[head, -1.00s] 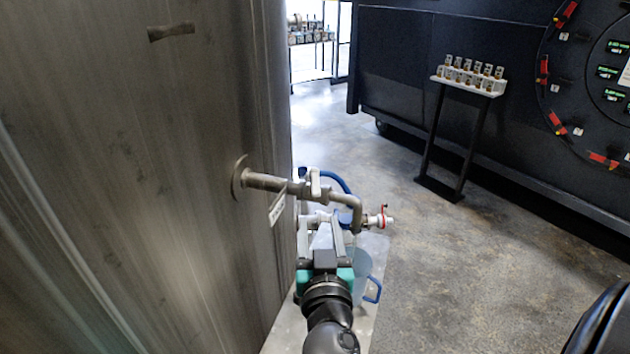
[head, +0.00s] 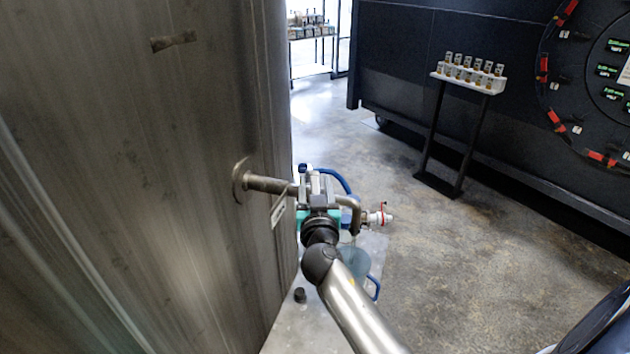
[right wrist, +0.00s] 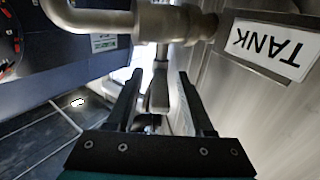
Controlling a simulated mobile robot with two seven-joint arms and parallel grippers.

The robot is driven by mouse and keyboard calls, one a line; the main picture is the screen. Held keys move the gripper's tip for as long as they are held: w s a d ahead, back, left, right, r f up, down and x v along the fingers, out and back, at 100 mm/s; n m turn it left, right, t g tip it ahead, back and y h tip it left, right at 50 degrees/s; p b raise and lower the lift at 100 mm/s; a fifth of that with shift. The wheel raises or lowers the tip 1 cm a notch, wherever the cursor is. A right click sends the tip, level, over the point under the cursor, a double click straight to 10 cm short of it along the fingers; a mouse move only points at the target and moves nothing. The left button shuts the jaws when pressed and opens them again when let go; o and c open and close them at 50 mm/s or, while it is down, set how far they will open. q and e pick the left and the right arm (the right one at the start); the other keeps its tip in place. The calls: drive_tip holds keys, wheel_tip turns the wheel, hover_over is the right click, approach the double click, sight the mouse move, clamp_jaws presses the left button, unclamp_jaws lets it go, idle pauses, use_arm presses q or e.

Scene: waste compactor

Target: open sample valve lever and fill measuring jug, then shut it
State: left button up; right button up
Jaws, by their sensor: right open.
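The sample pipe (head: 268,185) comes out of the tank wall and bends down at its right end. In the right wrist view, the valve lever (right wrist: 160,90) is a flat grey handle hanging from the valve body (right wrist: 182,24). My right gripper (head: 318,185) is at the valve and hides much of it in the head view. In the wrist view the right gripper (right wrist: 161,82) is open, with the lever between its fingers; I cannot tell whether they touch it. The clear measuring jug (head: 354,262) with a blue handle stands below the pipe's end, partly behind my arm. My left gripper is out of view.
The tank (head: 150,200) fills the left side. A white fitting with a red ring (head: 380,217) and a blue hose (head: 335,180) are close by the pipe. A bottle stand (head: 468,80) is farther back. The floor to the right is clear.

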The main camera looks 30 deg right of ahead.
drive_tip(key=shift+w+d, duration=0.25)
drive_tip(key=shift+w, duration=0.2)
drive_tip(key=shift+c, duration=0.4)
clamp_jaws()
idle(0.8)
